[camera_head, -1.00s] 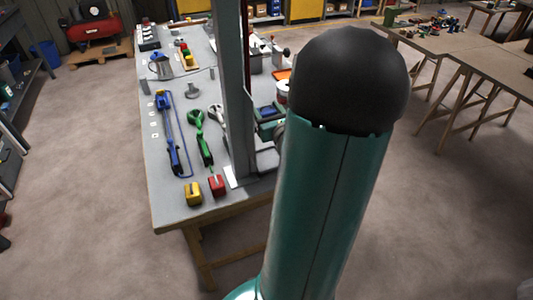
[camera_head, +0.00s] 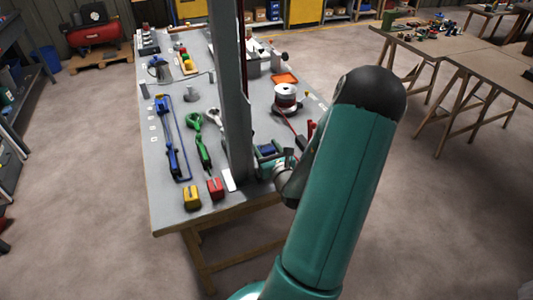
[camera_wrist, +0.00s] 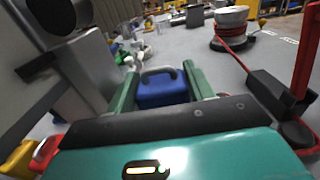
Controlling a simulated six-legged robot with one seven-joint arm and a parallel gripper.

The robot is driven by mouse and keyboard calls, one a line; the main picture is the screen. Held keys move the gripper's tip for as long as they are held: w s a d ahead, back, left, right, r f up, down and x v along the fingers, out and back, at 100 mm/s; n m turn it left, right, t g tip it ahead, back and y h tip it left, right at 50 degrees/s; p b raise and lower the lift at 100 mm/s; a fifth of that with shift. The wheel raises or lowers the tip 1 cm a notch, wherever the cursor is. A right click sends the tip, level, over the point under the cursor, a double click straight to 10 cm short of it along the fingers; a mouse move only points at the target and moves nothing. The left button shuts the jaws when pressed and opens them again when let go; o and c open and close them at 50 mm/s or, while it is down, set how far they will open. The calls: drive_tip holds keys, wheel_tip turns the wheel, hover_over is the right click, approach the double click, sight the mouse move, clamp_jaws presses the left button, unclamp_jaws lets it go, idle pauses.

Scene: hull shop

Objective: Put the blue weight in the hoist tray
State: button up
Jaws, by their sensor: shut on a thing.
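The blue weight (camera_wrist: 162,92), a block with a dark grey loop handle, is between the green fingers of my gripper (camera_wrist: 160,74) in the wrist view. The gripper is shut on it. In the head view the blue weight (camera_head: 267,150) shows small beside the grey upright post, with my gripper (camera_head: 266,158) around it, partly covered by my wrist. I cannot tell whether the weight touches the table. I cannot pick out the hoist tray with certainty; the post hides part of the table.
The grey post (camera_head: 231,90) stands close left of my gripper. A yellow weight (camera_head: 192,197) and a red weight (camera_head: 215,188) stand at the table's near edge. Green (camera_head: 203,150) and blue (camera_head: 171,150) hoist gear lies left. A cable spool (camera_head: 285,97) and orange tray (camera_head: 284,78) are farther back.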

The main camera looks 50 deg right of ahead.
drive_tip(key=shift+f, duration=1.1)
drive_tip(key=shift+f, duration=0.15)
drive_tip(key=o, duration=1.1)
